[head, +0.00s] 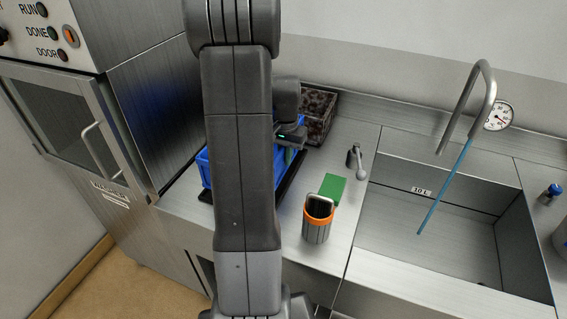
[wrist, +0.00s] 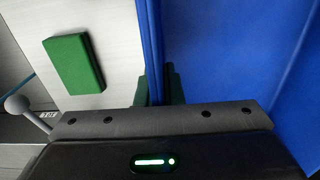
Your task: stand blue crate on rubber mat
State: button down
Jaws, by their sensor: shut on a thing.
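The blue crate (head: 205,172) is on the left part of the steel counter, largely hidden behind my arm in the head view. The black rubber mat (head: 292,180) shows as a dark edge below and around the crate; I cannot tell whether the crate touches it. My gripper (head: 289,154) is at the crate's right side. In the wrist view its green-tipped fingers (wrist: 161,88) are shut on the crate's wall, one on each side. The crate's blue inside (wrist: 215,50) fills the right of that view.
A crate with dark contents (head: 319,112) stands behind. A small lever (head: 355,157) and a sink (head: 440,225) lie further right.

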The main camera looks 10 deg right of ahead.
aim_at(285, 172)
jog(key=shift+f, duration=1.55)
jog(key=shift+f, duration=0.15)
jog(key=c, duration=1.6)
grip_release()
jog(key=shift+o, duration=0.2)
notch_tip(285, 172, up, 12)
jog(key=shift+r+b, duration=0.15)
jog(key=shift+b, duration=0.25)
